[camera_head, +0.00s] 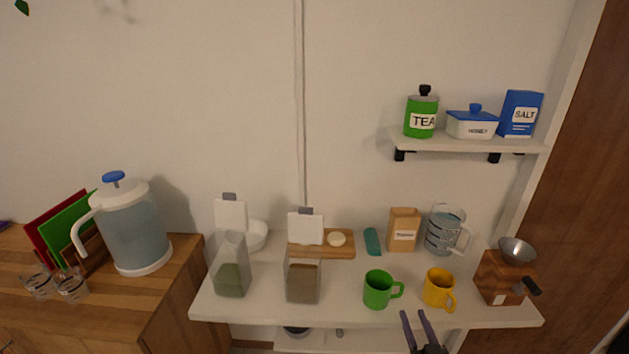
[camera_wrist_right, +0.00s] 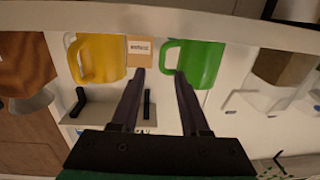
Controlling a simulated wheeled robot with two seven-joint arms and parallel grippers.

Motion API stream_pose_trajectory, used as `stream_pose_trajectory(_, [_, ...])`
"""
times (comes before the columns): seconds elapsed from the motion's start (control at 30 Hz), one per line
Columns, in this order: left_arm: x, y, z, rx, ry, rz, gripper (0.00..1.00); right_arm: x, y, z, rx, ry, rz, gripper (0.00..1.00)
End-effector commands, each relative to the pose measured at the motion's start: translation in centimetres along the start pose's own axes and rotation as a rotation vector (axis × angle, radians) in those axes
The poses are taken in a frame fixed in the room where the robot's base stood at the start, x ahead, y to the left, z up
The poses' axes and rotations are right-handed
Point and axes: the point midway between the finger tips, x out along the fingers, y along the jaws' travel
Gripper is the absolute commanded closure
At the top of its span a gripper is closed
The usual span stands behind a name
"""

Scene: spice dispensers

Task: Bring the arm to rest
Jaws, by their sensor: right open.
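My right gripper (camera_head: 417,322) is at the bottom of the head view, in front of the white table's front edge, below the green mug (camera_head: 378,289) and the yellow mug (camera_head: 438,289). Its two dark fingers are apart with nothing between them. In the right wrist view the right gripper (camera_wrist_right: 160,78) is open and empty, with the yellow mug (camera_wrist_right: 98,58) on the left and the green mug (camera_wrist_right: 197,62) on the right. Both mugs stand apart from the fingers. My left gripper is not in view.
The white table (camera_head: 350,315) also bears two spice dispensers, one with green contents (camera_head: 231,278) and one with brown (camera_head: 303,281), a measuring jug (camera_head: 443,232) and a wooden grinder (camera_head: 499,280). A wall shelf (camera_head: 470,145) is above. A pitcher (camera_head: 133,235) stands on the left wooden counter.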

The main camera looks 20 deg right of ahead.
Motion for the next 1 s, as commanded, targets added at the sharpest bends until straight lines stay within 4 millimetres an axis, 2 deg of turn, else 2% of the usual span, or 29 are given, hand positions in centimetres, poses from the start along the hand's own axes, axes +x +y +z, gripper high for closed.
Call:
stream_pose_trajectory(0.07, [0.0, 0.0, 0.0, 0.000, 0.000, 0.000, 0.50, 0.0, -0.6, -0.1, 0.003, -0.003, -0.021, 0.55])
stream_pose_trajectory(0.13, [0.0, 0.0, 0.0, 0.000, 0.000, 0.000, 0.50, 0.0, -2.8, -0.2, 0.012, -0.015, -0.100, 0.55])
stream_pose_trajectory(0.17, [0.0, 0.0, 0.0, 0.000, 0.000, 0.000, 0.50, -0.1, -4.4, -0.4, 0.017, -0.026, -0.156, 0.55])
stream_pose_trajectory(0.23, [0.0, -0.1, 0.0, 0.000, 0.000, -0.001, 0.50, -0.9, -9.4, -0.7, 0.021, -0.084, -0.342, 0.55])
stream_pose_trajectory(0.3, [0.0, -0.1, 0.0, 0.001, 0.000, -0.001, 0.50, -2.8, -14.7, -0.5, -0.001, -0.196, -0.544, 0.55])
stream_pose_trajectory(0.37, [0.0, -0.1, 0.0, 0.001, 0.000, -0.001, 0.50, -4.8, -17.6, 0.1, -0.046, -0.322, -0.669, 0.55])
stream_pose_trajectory(0.43, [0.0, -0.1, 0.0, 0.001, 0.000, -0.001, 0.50, -7.0, -19.1, 1.0, -0.105, -0.474, -0.741, 0.55])
stream_pose_trajectory(0.53, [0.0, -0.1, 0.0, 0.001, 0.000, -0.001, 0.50, -9.3, -18.9, 1.9, -0.181, -0.667, -0.751, 0.55])
stream_pose_trajectory(0.67, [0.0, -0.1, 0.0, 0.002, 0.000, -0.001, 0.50, -11.5, -17.0, 2.4, -0.250, -0.874, -0.678, 0.55])
stream_pose_trajectory(0.97, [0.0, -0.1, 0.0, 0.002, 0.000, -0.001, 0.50, -16.3, -10.3, 1.1, -0.308, -1.235, -0.334, 0.55])
stream_pose_trajectory(1.0, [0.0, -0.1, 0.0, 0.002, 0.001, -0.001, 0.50, -15.9, -10.6, 3.0, -0.311, -1.242, -0.343, 0.55])
